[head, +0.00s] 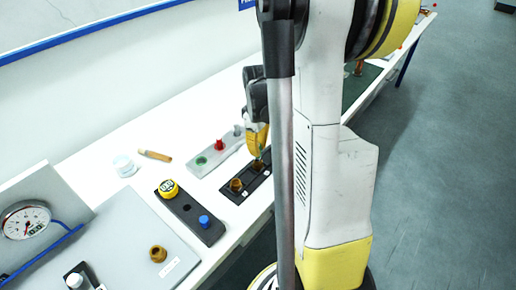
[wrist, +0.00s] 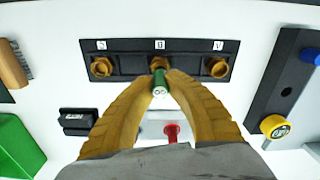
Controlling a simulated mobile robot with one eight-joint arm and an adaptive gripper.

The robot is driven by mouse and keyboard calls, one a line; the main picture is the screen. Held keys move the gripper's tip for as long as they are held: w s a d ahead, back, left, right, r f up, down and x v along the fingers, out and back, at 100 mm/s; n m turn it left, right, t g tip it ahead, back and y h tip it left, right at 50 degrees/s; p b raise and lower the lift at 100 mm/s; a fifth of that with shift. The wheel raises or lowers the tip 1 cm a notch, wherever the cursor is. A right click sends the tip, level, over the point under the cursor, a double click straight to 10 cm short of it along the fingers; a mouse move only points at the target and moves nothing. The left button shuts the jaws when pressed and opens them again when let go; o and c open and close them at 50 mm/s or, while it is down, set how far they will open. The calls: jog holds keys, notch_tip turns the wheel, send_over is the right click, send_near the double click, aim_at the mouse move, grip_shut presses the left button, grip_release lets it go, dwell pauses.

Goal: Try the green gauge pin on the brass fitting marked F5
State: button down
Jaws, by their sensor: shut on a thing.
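My gripper (wrist: 160,84) is shut on the green gauge pin (wrist: 159,90), with one yellow finger on each side. A dark holder (wrist: 130,45) bears brass fittings in a row: left (wrist: 102,67), middle (wrist: 159,62) and right (wrist: 217,67). The pin is in line with the middle fitting and overlaps its near edge; I cannot tell whether its tip is inside. Small white labels stand behind the fittings, too blurred to read surely. In the head view my gripper (head: 258,140) is over the holder (head: 232,196), and the pin (head: 261,154) partly shows there.
A grey plate (head: 205,164) with a red knob (head: 219,145) lies beside the holder. A dark plate (head: 184,208) bears a yellow-topped piece (head: 169,189) and a blue one (head: 204,221). A white cup (head: 124,166) and a brush (head: 155,155) are behind. The table's front edge is close.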

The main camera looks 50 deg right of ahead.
jog(key=shift+f+b, duration=1.15)
jog(key=shift+f, duration=0.15)
dwell(0.6)
jog(key=shift+r, duration=0.25)
dwell(0.5)
jog(key=shift+r+p, duration=0.85)
jog(key=shift+r, duration=0.15)
jog(key=shift+r, duration=0.1)
jog(key=shift+r+p, duration=2.25)
jog(key=shift+r, duration=0.7)
jog(key=shift+f, duration=0.1)
